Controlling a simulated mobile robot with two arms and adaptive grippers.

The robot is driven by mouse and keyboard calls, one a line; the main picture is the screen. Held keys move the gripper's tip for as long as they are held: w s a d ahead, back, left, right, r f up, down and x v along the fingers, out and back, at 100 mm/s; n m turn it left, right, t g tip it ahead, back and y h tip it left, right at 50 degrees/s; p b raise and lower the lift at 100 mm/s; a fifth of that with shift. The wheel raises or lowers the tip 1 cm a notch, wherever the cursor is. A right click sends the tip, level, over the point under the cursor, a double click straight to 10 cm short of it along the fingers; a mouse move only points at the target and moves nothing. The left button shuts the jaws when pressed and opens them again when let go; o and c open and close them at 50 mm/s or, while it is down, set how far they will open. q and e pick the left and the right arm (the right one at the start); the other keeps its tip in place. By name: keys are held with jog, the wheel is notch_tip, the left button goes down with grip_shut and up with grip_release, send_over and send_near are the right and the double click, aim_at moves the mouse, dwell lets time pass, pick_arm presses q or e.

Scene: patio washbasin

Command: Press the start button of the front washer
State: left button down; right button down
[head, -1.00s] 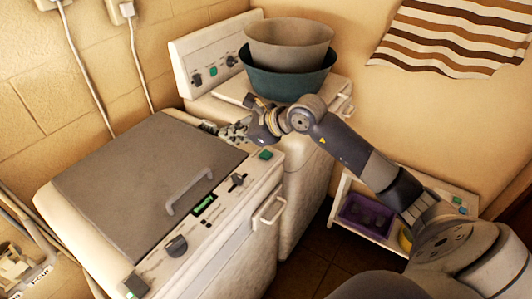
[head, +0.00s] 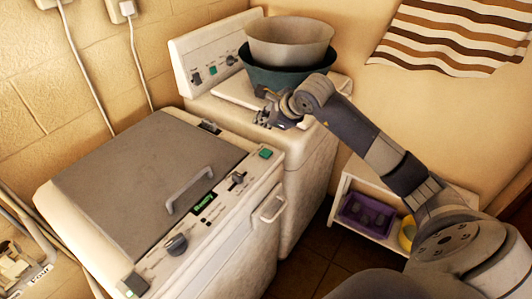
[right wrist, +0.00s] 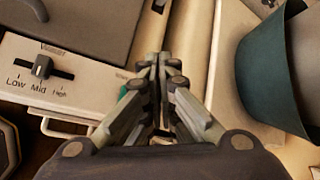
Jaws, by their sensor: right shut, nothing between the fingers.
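The front washer (head: 72,207) has a grey lid and a cream control panel along its right edge. In the right wrist view a green button (right wrist: 122,93) is partly hidden behind a finger, beside the Low-Mid-High slider (right wrist: 41,67). My right gripper (head: 262,118) is shut and empty, beyond the panel's far end near the rear machine. Its closed fingertips (right wrist: 160,62) show in the wrist view. My left gripper is not in view.
The rear machine (head: 315,165) carries stacked bowls, a grey one (head: 290,42) in a teal one (head: 285,78), close to my right gripper. A lid handle (head: 190,190) and a front handle (head: 272,207) stick out. A white shelf (head: 345,188) stands right.

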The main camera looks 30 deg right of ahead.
jog(key=b, duration=0.4)
send_over(264, 154)
notch_tip(264, 154, down, 7)
jog(key=shift+f, duration=0.15)
jog(key=shift+f+b, duration=0.35)
jog(key=shift+f, duration=0.1)
dwell(0.8)
jog(key=shift+f+b, duration=0.4)
jog(key=shift+b, duration=0.25)
jog(key=shift+f+b, duration=0.5)
jog(key=shift+b, duration=0.1)
dwell(0.4)
jog(key=shift+r, duration=0.15)
dwell(0.6)
jog(key=shift+r+p, duration=0.35)
jog(key=shift+r, duration=0.45)
